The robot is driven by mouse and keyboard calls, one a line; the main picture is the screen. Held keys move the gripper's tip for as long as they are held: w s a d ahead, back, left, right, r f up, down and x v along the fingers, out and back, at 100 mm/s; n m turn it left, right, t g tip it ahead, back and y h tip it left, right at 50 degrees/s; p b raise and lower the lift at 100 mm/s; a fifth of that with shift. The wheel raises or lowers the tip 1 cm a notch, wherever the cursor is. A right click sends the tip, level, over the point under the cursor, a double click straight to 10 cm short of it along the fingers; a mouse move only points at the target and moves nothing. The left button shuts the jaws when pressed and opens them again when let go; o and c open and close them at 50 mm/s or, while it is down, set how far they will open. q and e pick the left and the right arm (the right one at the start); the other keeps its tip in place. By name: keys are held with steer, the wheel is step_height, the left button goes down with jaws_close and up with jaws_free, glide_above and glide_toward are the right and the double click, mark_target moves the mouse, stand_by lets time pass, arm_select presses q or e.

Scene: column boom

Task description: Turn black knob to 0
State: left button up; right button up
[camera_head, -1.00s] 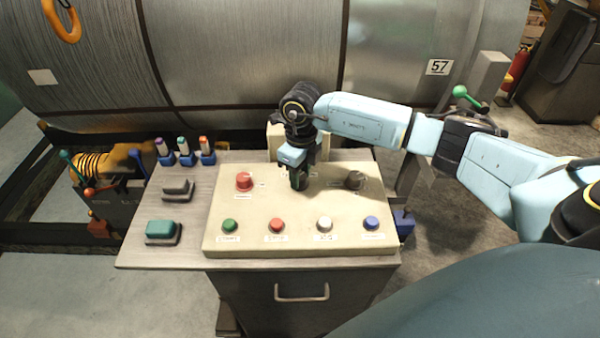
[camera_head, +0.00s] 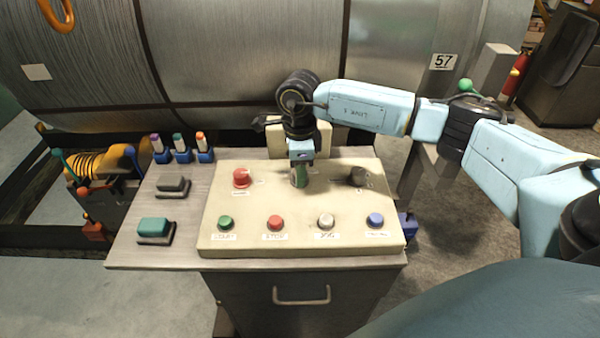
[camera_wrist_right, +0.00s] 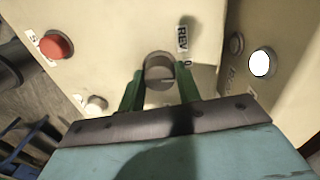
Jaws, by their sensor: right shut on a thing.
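My right gripper (camera_head: 299,180) points down at the back middle of the beige control panel (camera_head: 340,246). In the right wrist view its green fingers (camera_wrist_right: 160,88) are shut on a dark round knob, the black knob (camera_wrist_right: 159,66), one on each side. A label reading "REV" (camera_wrist_right: 182,38) and a "0" lie beside the knob; its pointer cannot be made out. In the head view the gripper hides this knob. Another dark knob (camera_head: 358,176) stands to the right and a red knob (camera_head: 241,178) to the left. My left gripper is not in view.
Green (camera_head: 226,223), red (camera_head: 275,223), white (camera_head: 326,221) and blue (camera_head: 375,220) buttons line the panel front. A teal block (camera_head: 154,228) and a dark block (camera_head: 172,186) sit on the table to the left. A large metal drum (camera_head: 240,60) stands behind.

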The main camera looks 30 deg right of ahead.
steer(key=shift+n, duration=0.6)
steer(key=shift+b, duration=0.3)
steer(key=o, duration=1)
steer(key=shift+c, duration=0.2)
step_height(320, 180, up, 14)
steer(key=shift+w+f, duration=0.25)
steer(key=shift+d, duration=0.1)
